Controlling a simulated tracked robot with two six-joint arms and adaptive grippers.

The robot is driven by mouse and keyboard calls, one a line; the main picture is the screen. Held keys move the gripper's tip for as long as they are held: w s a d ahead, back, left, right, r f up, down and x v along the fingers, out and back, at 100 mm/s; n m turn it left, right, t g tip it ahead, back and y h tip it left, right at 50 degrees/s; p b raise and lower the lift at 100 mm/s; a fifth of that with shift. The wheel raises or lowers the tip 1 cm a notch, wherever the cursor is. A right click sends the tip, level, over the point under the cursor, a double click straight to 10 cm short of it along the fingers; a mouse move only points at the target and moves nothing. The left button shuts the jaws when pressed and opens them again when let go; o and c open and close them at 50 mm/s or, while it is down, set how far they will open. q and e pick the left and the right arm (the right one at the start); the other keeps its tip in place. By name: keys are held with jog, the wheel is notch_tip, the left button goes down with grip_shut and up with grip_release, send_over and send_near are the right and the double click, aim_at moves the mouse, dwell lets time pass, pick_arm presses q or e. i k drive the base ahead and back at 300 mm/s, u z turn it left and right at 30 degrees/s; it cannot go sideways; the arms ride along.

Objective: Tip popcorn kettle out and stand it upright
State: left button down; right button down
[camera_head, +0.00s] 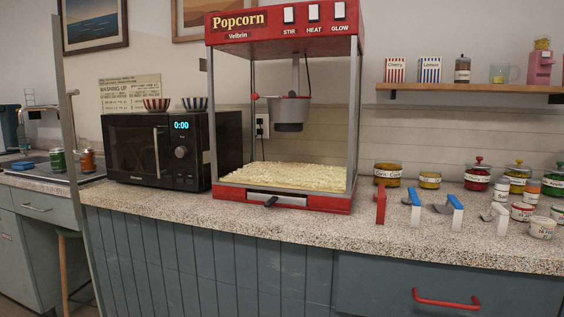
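The popcorn kettle (289,109) is a grey metal pot hanging upright inside the red popcorn machine (282,27). A rod from the top of the machine meets it. A handle with a red knob (254,97) sticks out from its left side. Popcorn (286,177) covers the floor of the machine below the kettle. Switches marked STIR, HEAT and GLOW (340,11) are on the machine's top front. What is inside the kettle is hidden. Neither of my grippers is in view.
A black microwave (140,150) stands left of the machine. Scoops with red and blue holders (412,208), jars (388,174) and small tubs (543,227) stand to the right. A wall shelf (470,87) holds cartons and a pink dispenser. The counter's front strip (250,222) is clear.

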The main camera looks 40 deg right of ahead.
aim_at(287, 115)
jog(key=z, duration=2.4)
jog(key=i, duration=0.1)
jog(key=u, duration=3.65)
jog(key=k, duration=0.7)
jog(key=z, duration=1.45)
jog(key=i, duration=1)
jog(key=u, duration=0.05)
